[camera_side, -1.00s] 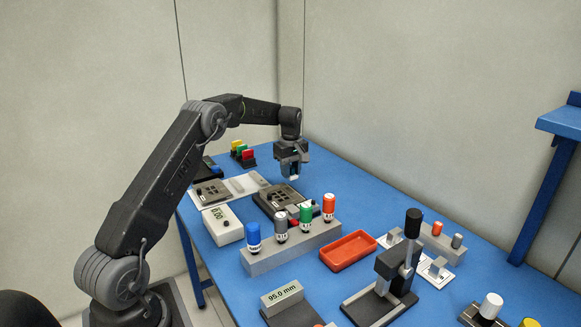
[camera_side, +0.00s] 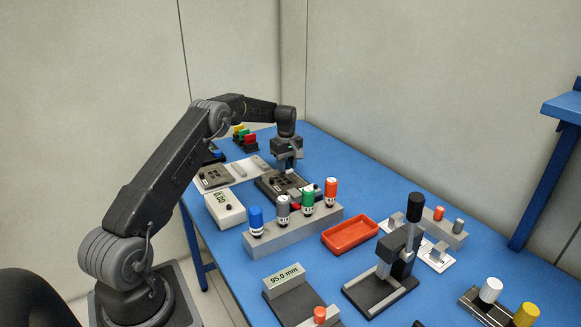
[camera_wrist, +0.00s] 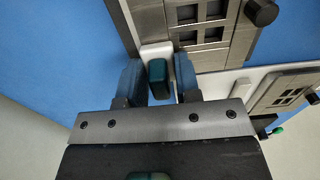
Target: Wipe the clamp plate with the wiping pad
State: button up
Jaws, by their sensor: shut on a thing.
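The wiping pad shows in the wrist view as a teal grip block (camera_wrist: 157,82) on a white pad (camera_wrist: 154,50). My gripper (camera_wrist: 158,76) is shut on it, with one blue finger on each side. The clamp plate (camera_wrist: 207,32) is a grey metal plate with rectangular windows at the top of the wrist view. The white pad lies at its left edge in that view; whether it touches cannot be told. In the side view my gripper (camera_side: 291,167) points down over the far side of the dark unit with the plate (camera_side: 272,184). The pad is mostly hidden there.
A second windowed plate on a white base (camera_side: 213,177) lies to the left. A white display box (camera_side: 225,210) and a grey rack (camera_side: 290,232) with several capped bottles stand nearer the camera. A red tray (camera_side: 350,236) lies right of the rack. Blue bench is bare behind the plate.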

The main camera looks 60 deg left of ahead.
aim_at(293, 176)
jog(key=shift+d, duration=2)
notch_tip(293, 176, up, 8)
jog(key=shift+r, duration=0.15)
